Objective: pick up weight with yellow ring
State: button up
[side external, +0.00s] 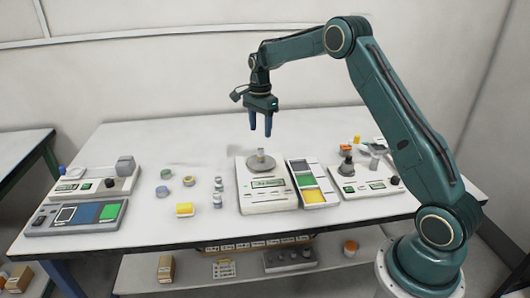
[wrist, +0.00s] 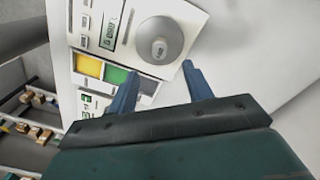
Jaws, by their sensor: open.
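My gripper (side external: 260,132) is open and empty, pointing down above the middle scale (side external: 266,207). Its two fingers also show in the wrist view (wrist: 160,75). A small pale metal weight (side external: 261,155) stands upright on the round pan of that scale, below the fingertips and apart from them. In the wrist view the weight (wrist: 159,47) sits on the grey pan, beyond the fingertips. I cannot make out a yellow ring on it.
A tray with green and yellow pads (side external: 313,196) lies right of the middle scale. Another scale (side external: 365,187) stands farther right, with objects on it. A left scale (side external: 95,187), a blue-grey tray (side external: 75,217) and a yellow item (side external: 184,209) are leftward. The table's back is mostly clear.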

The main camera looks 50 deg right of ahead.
aim_at(261, 149)
jog(key=shift+f, duration=2.55)
jog(key=shift+s+d+f, duration=0.1)
jog(key=shift+f, duration=2.5)
grip_shut()
jog(key=shift+r, duration=0.2)
notch_tip(261, 149, up, 20)
jog(key=shift+f, duration=0.15)
